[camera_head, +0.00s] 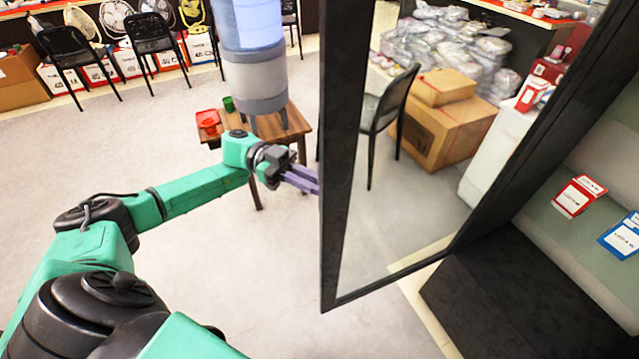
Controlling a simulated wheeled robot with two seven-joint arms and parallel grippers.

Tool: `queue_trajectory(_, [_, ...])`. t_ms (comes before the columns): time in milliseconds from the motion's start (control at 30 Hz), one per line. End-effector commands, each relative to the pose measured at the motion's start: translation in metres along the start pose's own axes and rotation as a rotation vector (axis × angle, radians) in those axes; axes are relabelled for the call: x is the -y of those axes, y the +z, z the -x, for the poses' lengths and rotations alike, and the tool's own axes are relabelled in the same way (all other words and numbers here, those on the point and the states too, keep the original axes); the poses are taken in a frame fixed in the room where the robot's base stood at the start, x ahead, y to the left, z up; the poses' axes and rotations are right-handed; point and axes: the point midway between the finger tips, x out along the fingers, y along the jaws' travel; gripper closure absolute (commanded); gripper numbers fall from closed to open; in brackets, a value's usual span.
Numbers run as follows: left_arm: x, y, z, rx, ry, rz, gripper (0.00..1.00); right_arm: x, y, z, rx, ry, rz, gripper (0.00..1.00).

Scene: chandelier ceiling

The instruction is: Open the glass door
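The glass door (410,215) has a dark frame and a clear pane, and stands swung out at an angle from the dark cabinet at the right. Its free edge (334,200) is near the middle of the view. My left gripper (309,179) reaches in from the left with its purple fingers at the outer left side of that edge. The fingertips meet the frame in the picture; whether they touch it or are partly hidden by it I cannot tell. The gap between the fingers is too small to judge. My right gripper is not in view.
A wooden table (290,135) with a water dispenser (252,60) stands behind my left gripper. A black chair (385,110) and cardboard boxes (445,125) show through the glass. Red (578,196) and blue (622,236) boxes sit at the right.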

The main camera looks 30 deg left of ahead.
Motion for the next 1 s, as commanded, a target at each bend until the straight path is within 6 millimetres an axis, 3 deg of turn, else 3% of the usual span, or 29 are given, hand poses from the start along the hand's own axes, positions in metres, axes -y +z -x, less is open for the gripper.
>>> queue_trajectory(33, [0.0, 0.0, 0.0, 0.001, -0.001, 0.001, 0.75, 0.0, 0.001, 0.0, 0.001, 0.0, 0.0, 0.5])
queue_trajectory(100, [0.0, 0.0, 0.0, 0.001, -0.001, 0.0, 0.56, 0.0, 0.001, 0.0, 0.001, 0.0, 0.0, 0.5])
queue_trajectory(400, [0.0, 0.0, 0.001, 0.0, -0.001, -0.001, 0.56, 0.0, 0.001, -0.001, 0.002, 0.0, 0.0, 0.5])
queue_trajectory(533, [0.001, 0.002, 0.012, 0.002, -0.003, -0.001, 0.56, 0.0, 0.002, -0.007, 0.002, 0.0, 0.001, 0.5])
queue_trajectory(667, [0.002, 0.005, 0.038, 0.002, -0.006, -0.003, 0.56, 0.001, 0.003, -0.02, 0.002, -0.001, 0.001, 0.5])
queue_trajectory(900, [0.002, 0.006, 0.106, 0.0, -0.007, -0.006, 0.56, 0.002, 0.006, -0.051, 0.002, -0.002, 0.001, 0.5])
queue_trajectory(1000, [0.002, 0.008, 0.126, 0.001, -0.001, -0.005, 0.56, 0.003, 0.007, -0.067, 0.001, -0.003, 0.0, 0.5])
